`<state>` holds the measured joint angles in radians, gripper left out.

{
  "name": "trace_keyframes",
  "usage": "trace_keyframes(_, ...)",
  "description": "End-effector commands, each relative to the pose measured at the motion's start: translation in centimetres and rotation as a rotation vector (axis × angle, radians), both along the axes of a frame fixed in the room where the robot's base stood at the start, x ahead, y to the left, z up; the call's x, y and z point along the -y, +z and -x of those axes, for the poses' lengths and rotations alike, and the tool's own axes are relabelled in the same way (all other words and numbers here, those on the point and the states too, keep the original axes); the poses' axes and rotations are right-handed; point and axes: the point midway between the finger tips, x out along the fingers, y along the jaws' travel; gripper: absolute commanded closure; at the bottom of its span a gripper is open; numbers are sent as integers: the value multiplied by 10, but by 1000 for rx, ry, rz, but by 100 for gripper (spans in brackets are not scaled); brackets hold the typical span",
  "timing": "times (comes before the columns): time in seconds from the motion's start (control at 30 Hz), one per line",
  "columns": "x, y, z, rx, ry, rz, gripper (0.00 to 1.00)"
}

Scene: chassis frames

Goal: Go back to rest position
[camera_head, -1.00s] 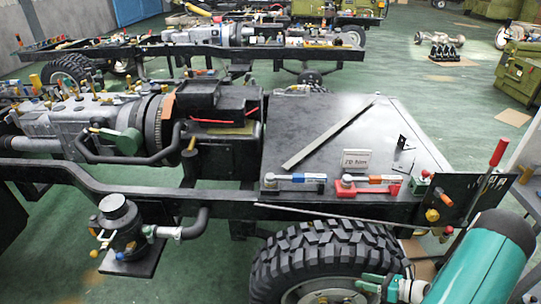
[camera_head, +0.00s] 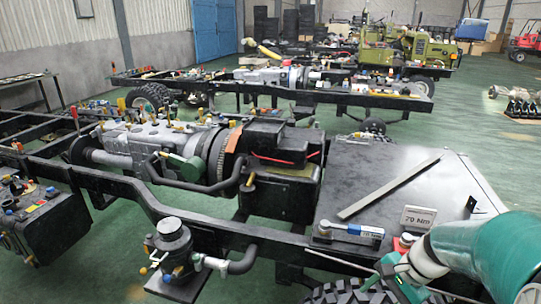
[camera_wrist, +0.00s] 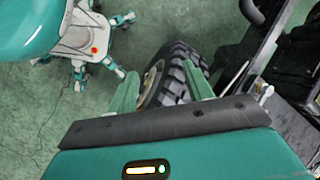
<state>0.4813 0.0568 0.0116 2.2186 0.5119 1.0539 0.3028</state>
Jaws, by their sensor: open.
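My gripper (camera_wrist: 161,85) is open and empty in the wrist view, with its two green fingers spread apart. A dark knobbly tyre (camera_wrist: 178,72) shows behind and between them; I cannot tell the exact distance. In the body view my teal arm reaches in from the lower right, in front of the chassis corner. Its near end hides part of the flat plate (camera_head: 375,180) and the wheel (camera_head: 350,293) below. My own legs and body show at the upper left of the wrist view.
A black chassis frame (camera_head: 130,195) with an engine (camera_head: 150,140) crosses the body view. A torque wrench (camera_head: 350,230), a metal bar (camera_head: 390,188) and a "70 Nm" sign (camera_head: 418,218) are on the plate. More chassis stand behind.

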Motion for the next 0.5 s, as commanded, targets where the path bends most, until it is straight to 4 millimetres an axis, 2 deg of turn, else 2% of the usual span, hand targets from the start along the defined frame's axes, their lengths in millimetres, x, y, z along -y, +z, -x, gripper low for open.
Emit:
trace_keyframes(0.03, -11, 13, 5, 39, 68, 48, 49)
trace_keyframes(0.1, -22, 28, 13, 89, 161, 116, 49)
trace_keyframes(0.5, -73, 98, 68, 397, 664, 488, 49)
